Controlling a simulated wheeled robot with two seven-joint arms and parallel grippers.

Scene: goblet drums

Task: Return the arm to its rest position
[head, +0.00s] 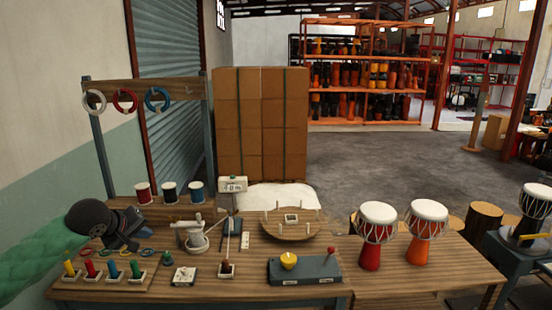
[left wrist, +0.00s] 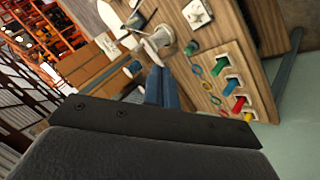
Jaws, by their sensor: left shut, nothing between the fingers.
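My left arm comes in from the left in the head view, with a green sleeve-like cover and a dark round wrist. My left gripper (head: 132,240) is low over the left part of the wooden workbench (head: 215,288), behind the row of coloured pegs. Its fingers are shut and empty. In the left wrist view the blue-grey fingers (left wrist: 162,88) show beyond the dark wrist housing, near the bench edge. My right gripper is not in view.
Coloured pegs (head: 112,270) stand in front of the gripper, with small rings (head: 148,252) beside them. A white-grey clamp-like tool (head: 196,237) stands to the right. Thread spools (head: 169,191) and a ring rack (head: 150,90) are behind. Goblet drums (head: 377,230) stand further right.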

